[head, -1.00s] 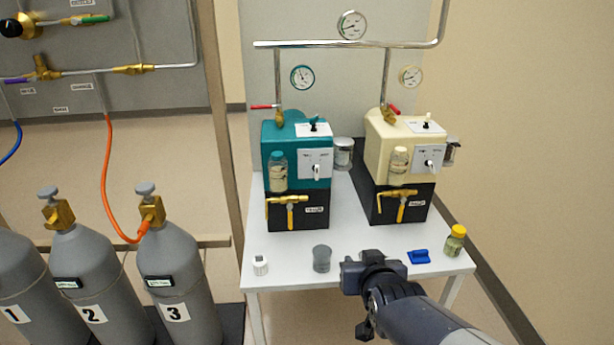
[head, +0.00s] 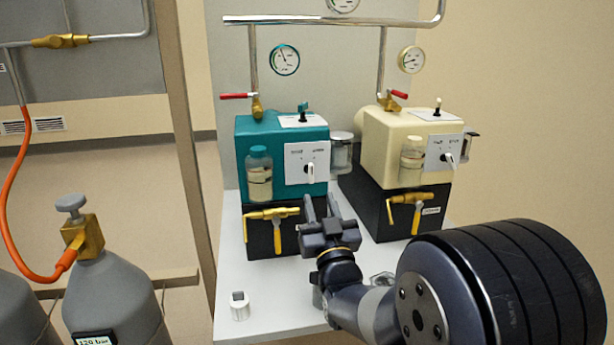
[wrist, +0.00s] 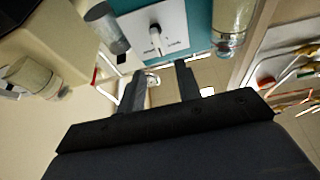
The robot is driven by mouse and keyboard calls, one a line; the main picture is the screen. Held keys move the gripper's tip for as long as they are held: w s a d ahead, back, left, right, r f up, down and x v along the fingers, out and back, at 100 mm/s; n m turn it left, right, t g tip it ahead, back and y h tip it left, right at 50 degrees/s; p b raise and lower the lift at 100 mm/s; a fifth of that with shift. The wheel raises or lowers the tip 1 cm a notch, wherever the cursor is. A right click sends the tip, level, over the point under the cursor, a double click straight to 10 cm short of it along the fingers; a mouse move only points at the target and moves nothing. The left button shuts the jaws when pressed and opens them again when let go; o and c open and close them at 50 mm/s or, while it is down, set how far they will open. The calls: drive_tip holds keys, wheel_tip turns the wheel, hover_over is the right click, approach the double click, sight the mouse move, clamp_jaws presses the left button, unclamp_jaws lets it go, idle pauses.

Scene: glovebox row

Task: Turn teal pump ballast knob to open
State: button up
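The teal pump (head: 260,140) stands at the left on the white table. Its ballast knob (head: 311,172) is a small white lever on the white front plate, pointing roughly straight down in the head view. The knob also shows in the wrist view (wrist: 155,38), on its plate just beyond the fingertips. My gripper (head: 321,205) is in front of the teal pump, below and slightly right of the knob. Its two fingers are spread with nothing between them, and they appear apart from the knob. In the wrist view the gripper (wrist: 158,80) is also open. The plate's lettering is too small to read.
The cream pump (head: 405,140) stands to the right, with a clear jar (head: 341,152) between the pumps. A bottle (head: 259,175) and a yellow-handled valve (head: 276,228) are on the teal pump's front. A small white container (head: 239,306) stands at the table's front left.

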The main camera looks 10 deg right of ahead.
sight(312, 172)
drive_tip(key=b+x, duration=0.1)
drive_tip(key=x, duration=0.9)
drive_tip(key=shift+w+r, duration=0.1)
drive_tip(key=shift+w, duration=0.05)
drive_tip(key=shift+c, duration=0.4)
clamp_jaws()
